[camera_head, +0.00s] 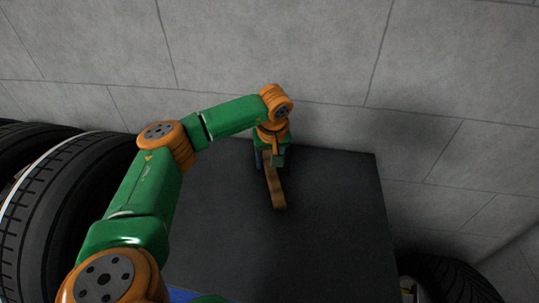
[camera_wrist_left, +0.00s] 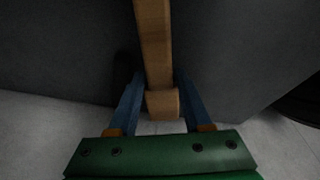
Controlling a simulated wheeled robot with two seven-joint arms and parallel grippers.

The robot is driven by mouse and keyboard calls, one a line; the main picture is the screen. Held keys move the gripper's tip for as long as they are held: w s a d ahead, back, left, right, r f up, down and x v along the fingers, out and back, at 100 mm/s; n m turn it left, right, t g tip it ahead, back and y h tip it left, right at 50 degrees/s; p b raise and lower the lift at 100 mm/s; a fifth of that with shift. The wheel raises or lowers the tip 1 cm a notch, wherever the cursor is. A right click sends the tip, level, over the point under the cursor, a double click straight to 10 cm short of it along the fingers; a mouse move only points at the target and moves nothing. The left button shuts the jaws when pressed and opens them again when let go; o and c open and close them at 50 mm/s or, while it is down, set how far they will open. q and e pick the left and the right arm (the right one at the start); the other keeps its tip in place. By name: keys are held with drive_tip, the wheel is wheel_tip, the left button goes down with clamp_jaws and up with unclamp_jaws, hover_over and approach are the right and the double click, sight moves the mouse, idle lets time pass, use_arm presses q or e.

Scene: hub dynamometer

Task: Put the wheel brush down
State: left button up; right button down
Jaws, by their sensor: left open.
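The wheel brush (camera_head: 276,188) is a long brown wooden piece on the dark table top (camera_head: 330,230), near its back edge. My left gripper (camera_head: 268,160) is over the brush's back end. In the left wrist view the brush (camera_wrist_left: 155,45) runs between the two blue fingers of my left gripper (camera_wrist_left: 158,85). The fingers stand apart, with a gap on each side of the wood. The brush appears to lie on the table; its underside and any bristles are hidden. My right gripper is not in view.
Large black tyres (camera_head: 50,215) stand left of the table. Another tyre (camera_head: 455,280) is at the lower right. A grey tiled surface (camera_head: 300,45) lies beyond the table's back edge. The table top right of and in front of the brush is clear.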

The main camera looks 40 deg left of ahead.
sight(271, 171)
use_arm(q)
drive_tip(key=v, duration=1.2)
drive_tip(key=shift+b, duration=0.3)
